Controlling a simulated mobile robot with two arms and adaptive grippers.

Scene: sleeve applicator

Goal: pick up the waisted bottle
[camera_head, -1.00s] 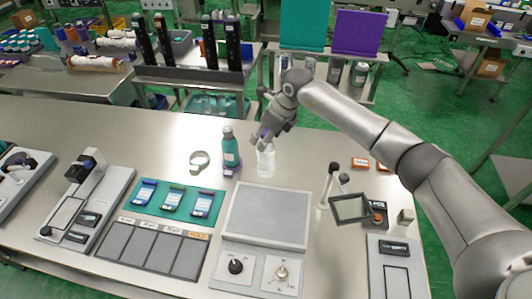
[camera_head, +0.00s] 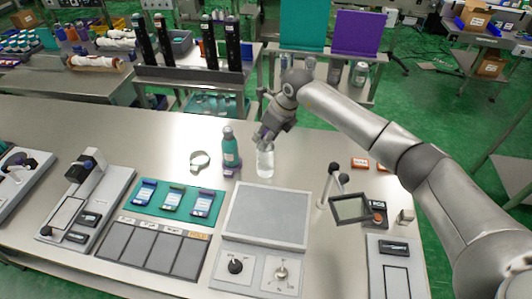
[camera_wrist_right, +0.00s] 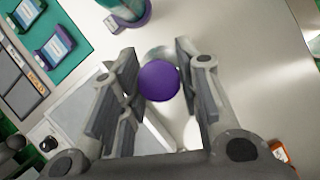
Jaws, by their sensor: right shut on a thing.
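The waisted bottle (camera_head: 265,163) is clear with a purple cap and stands upright on the steel table beside a teal bottle. In the right wrist view its purple cap (camera_wrist_right: 158,81) sits between my two fingers. My right gripper (camera_head: 266,141) comes from above and behind and is shut on the bottle's upper part; the fingers hide the cap in the head view. The gripper also shows in the right wrist view (camera_wrist_right: 158,92). My left gripper is not in view.
A grey panel device (camera_head: 268,215) lies in front. A small stand with a dark-framed plate (camera_head: 350,208) is at right. The table behind is clear.

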